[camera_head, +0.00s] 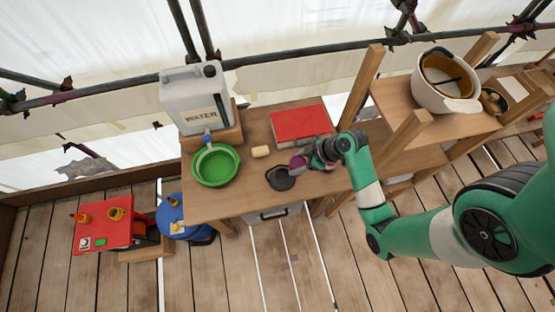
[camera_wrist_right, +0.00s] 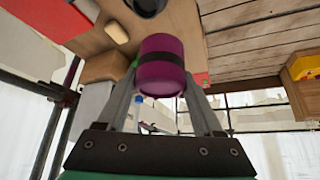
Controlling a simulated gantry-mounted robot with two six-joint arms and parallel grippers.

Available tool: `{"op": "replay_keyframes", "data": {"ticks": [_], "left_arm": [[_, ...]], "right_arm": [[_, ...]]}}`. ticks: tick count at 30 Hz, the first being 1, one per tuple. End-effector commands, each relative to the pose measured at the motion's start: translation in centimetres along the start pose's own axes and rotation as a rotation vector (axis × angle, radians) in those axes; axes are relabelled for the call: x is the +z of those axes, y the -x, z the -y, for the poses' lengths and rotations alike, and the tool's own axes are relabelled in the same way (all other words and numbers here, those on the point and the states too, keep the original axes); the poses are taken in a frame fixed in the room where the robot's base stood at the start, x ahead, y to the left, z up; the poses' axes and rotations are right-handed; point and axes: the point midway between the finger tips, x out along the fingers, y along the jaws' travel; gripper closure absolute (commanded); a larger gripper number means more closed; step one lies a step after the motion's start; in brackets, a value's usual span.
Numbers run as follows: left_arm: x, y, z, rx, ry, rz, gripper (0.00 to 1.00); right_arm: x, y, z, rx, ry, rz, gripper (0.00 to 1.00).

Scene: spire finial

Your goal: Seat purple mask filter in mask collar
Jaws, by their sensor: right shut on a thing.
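The purple mask filter (camera_wrist_right: 161,66) is a short cylinder with a dark band, held between the two fingers of my right gripper (camera_wrist_right: 165,85) in the right wrist view. In the head view the filter (camera_head: 297,162) shows at the tip of my right gripper (camera_head: 305,159), just right of the dark mask (camera_head: 280,178) on the wooden table. The filter and mask appear apart. The mask also shows partly at the top edge of the right wrist view (camera_wrist_right: 147,6). Its collar is too small to make out. My left gripper is not in view.
A green basin (camera_head: 215,182), a tan block (camera_head: 261,152) and a white water canister (camera_head: 196,100) are left of the mask on the table (camera_head: 225,208). A red box (camera_head: 301,124) lies behind the gripper. A shelf with a white helmet (camera_head: 428,95) stands at right.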

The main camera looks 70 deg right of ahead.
Motion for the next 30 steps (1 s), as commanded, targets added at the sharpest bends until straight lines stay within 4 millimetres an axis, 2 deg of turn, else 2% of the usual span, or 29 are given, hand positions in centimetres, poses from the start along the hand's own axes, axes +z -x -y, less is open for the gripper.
{"op": "replay_keyframes", "data": {"ticks": [1,6,11,16,19,27,30], "left_arm": [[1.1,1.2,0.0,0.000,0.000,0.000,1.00],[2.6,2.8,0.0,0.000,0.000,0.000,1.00],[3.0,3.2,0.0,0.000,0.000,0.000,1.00],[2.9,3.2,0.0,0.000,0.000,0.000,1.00],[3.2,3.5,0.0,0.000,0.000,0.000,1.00],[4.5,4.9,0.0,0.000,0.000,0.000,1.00],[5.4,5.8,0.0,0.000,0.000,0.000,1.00]], "right_arm": [[2.5,-1.1,-1.1,0.026,-0.049,0.002,0.96],[8.4,-1.8,-3.9,0.113,-0.179,0.001,0.96],[10.6,-1.6,-4.8,0.151,-0.233,0.000,0.96],[10.6,-1.8,-4.8,0.153,-0.236,0.000,0.96],[9.7,-3.2,-4.7,0.150,-0.232,-0.001,0.96],[5.2,-10.2,-4.4,0.147,-0.227,-0.001,0.96],[5.1,-13.4,-4.3,0.148,-0.232,0.001,0.96]]}}
